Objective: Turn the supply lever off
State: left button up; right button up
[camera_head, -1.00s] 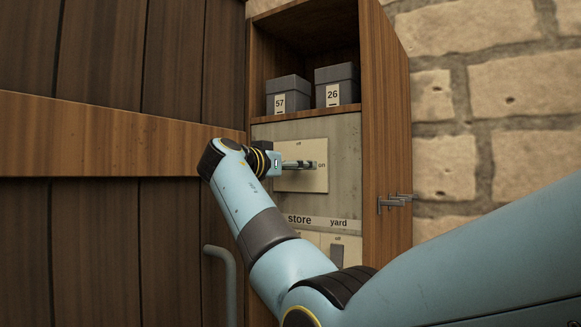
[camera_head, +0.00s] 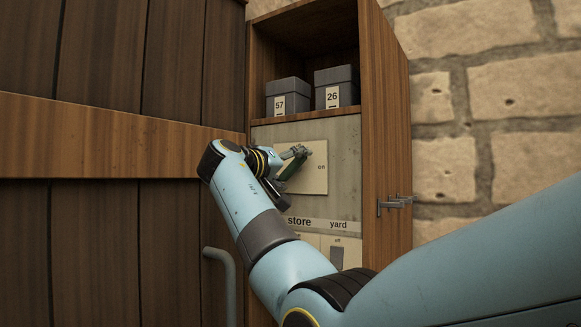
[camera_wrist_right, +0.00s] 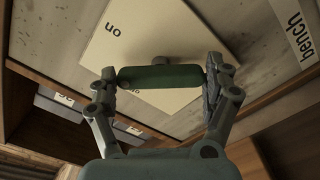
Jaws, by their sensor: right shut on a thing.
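The supply lever's green handle (camera_head: 291,169) is on a pale plate (camera_head: 314,178) in the cabinet and slants up to the right in the head view. The plate carries an "on" label (camera_head: 321,167) at its right. My right gripper (camera_head: 296,153) is at the lever in front of the plate. In the right wrist view, the green handle (camera_wrist_right: 160,77) lies crosswise between the two fingers of my right gripper (camera_wrist_right: 161,80), which is shut on it at its ends. A grey hub shows behind the handle. My left gripper is out of view.
Two grey boxes (camera_head: 288,95) marked 57 and 26 stand on the shelf above. A lower panel has another switch (camera_head: 337,257) under the "store" and "yard" labels. The wooden side wall (camera_head: 385,140) with hooks bounds the right; a dark wooden door is left.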

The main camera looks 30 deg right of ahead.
jog(key=n+p, duration=0.2)
jog(key=n, duration=0.2)
jog(key=shift+r+n, duration=0.1)
jog(key=shift+n, duration=0.2)
jog(key=shift+n+p, duration=1.4)
jog(key=shift+n, duration=0.9)
jog(key=o, duration=1)
jog(key=shift+w, duration=0.1)
jog(key=shift+a, duration=0.1)
jog(key=v, duration=0.7)
jog(key=shift+a+f, duration=0.15)
jog(key=shift+f, duration=0.05)
